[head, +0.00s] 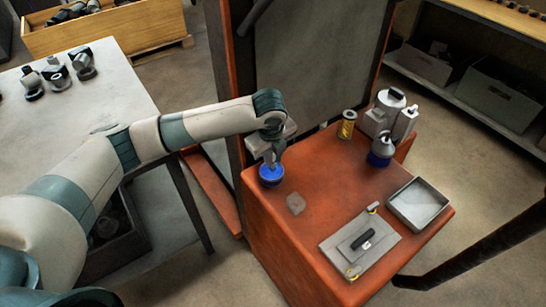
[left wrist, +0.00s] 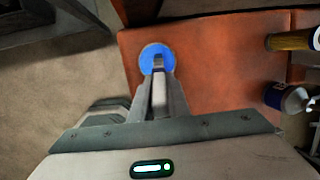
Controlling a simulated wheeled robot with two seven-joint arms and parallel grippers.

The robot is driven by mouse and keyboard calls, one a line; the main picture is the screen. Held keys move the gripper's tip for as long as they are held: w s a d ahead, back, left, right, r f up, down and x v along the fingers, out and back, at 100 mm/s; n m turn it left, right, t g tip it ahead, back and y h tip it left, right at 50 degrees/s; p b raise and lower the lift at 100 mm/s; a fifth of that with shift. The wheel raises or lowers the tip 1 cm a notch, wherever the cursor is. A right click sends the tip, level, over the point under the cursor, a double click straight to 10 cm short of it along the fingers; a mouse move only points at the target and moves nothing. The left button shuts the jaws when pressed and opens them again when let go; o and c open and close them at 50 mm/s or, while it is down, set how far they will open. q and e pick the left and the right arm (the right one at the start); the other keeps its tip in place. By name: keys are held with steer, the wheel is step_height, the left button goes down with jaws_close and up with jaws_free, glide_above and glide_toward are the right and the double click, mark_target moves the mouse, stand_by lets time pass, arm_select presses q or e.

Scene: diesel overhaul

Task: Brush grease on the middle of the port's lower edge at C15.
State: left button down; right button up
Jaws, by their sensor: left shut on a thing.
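My left gripper (head: 273,152) reaches down over the left back corner of an orange-red cabinet top (head: 318,178). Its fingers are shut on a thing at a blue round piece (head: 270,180). In the left wrist view my left gripper (left wrist: 159,75) points at the middle of this blue disc (left wrist: 148,52), and the fingers cover part of it. I cannot tell whether the disc touches the top, and no brush bristles can be made out. No port or C15 mark can be made out. My right gripper is not in view.
A yellow can (head: 347,125), a blue-banded bottle (head: 381,152) and white containers (head: 385,110) stand at the back right. A grey plate (head: 345,260) with a black-handled piece and an open tray (head: 420,204) lie in front. A pale flat piece (head: 296,204) lies near my left gripper.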

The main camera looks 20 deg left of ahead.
arm_select(q)
steer(key=shift+f, duration=0.15)
steer(key=shift+f, duration=0.25)
stand_by(0.4)
stand_by(0.4)
stand_by(1.1)
steer(key=shift+s+f+p, duration=0.1)
steer(key=shift+f+p, duration=0.05)
steer(key=shift+p, duration=0.25)
stand_by(1.2)
step_height(320, 180, up, 3)
steer(key=p, duration=0.3)
steer(key=shift+r+p, duration=2.1)
steer(key=shift+p, duration=0.3)
